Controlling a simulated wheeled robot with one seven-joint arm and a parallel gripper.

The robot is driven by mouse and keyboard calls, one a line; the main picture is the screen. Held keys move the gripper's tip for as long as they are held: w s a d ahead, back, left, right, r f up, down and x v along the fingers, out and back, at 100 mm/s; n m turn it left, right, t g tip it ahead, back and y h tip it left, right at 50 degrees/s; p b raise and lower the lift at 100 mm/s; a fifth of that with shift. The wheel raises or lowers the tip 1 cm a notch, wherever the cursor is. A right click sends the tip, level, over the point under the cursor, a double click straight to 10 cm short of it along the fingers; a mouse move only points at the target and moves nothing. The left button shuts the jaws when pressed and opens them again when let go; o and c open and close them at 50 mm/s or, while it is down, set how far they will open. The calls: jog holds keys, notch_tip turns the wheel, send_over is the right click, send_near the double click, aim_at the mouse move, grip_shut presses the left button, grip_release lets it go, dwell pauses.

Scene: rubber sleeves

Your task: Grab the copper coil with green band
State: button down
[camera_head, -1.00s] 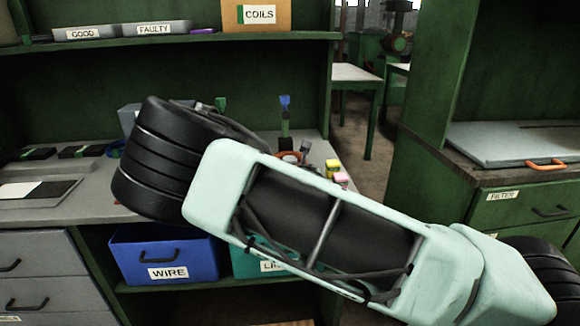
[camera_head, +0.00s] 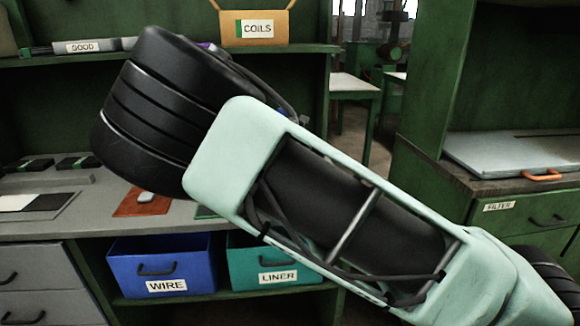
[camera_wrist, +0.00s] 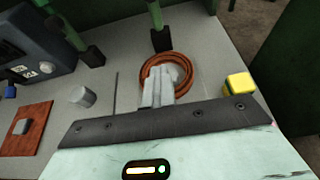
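In the wrist view, a copper-coloured coil (camera_wrist: 188,70) lies flat as a ring on the grey bench. I see no green band on its visible part. My gripper (camera_wrist: 159,68) shows two pale grey fingers close together, with no clear gap between them. They overlap the coil's left and lower side in the picture and hide part of it. Their height above it is hard to judge, and I see nothing held. In the head view my arm hides the gripper and the coil.
A green post with a black base (camera_wrist: 161,40) stands just behind the coil. A yellow block (camera_wrist: 240,84) is to its right, a grey cylinder (camera_wrist: 82,96) to its left. A COILS box (camera_head: 256,27) sits on the upper shelf. Blue WIRE (camera_head: 163,265) and teal LINER (camera_head: 272,264) bins are below.

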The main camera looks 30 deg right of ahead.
jog(key=shift+r, duration=0.25)
jog(key=c, duration=2.2)
grip_release()
jog(key=shift+c, duration=2.2)
grip_release()
jog(key=shift+s+r, duration=0.1)
